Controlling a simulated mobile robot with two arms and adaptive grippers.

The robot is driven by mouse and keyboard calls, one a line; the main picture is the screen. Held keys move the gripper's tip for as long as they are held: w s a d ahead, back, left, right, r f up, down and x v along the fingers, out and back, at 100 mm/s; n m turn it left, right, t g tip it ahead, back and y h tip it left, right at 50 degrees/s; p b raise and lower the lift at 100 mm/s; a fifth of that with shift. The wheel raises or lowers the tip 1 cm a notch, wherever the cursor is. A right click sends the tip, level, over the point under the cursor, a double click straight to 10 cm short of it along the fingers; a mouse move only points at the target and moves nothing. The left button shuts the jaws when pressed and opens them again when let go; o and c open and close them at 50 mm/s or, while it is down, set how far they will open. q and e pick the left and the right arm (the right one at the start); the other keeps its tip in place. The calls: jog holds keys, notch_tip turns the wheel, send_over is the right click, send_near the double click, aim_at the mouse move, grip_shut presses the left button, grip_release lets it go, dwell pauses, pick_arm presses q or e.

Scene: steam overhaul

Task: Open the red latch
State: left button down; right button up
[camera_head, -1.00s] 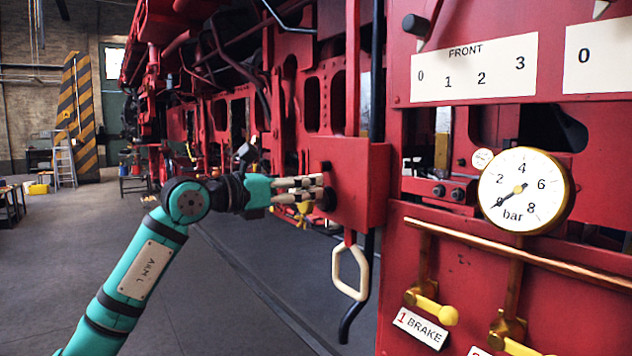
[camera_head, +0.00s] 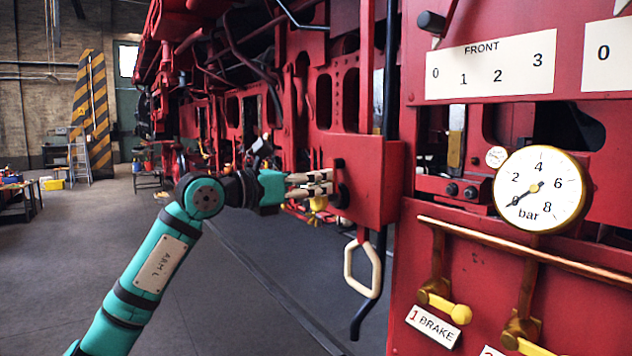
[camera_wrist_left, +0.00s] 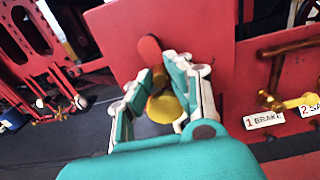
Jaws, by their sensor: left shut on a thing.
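The red latch (camera_wrist_left: 149,48) shows in the left wrist view as a rounded red tab on the face of a red box, with a dark round part behind it. The box (camera_head: 368,180) stands out from the red machine in the head view. My left gripper (camera_head: 330,182) is at the box's left face, its fingers closed around the lower part of the latch; it also shows in the left wrist view (camera_wrist_left: 165,68). A yellow knob (camera_wrist_left: 163,108) sits between the fingers there, and its link to the latch is hidden. My right gripper is not in view.
A cream loop handle (camera_head: 362,268) hangs below the box beside a dark hose. A pressure gauge (camera_head: 541,190), a copper rail and yellow brake levers (camera_head: 448,305) are at the right. The floor left of the machine is open.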

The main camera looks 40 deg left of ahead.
pick_arm(q)
jog(key=shift+s+d+r+n+p, duration=0.15)
jog(key=shift+d+r+n+p, duration=0.25)
jog(key=shift+n, duration=1.95)
jog(key=shift+s+d+r+n+p, duration=0.2)
jog(key=shift+d+r+n+p, duration=0.15)
jog(key=shift+n, duration=1.95)
jog(key=shift+s+d+r+n+p, duration=0.15)
jog(key=shift+d+r+n+p, duration=0.25)
jog(key=shift+n, duration=1.95)
jog(key=shift+a+r, duration=0.1)
jog(key=c, duration=1.2)
grip_release()
jog(key=shift+c, duration=0.2)
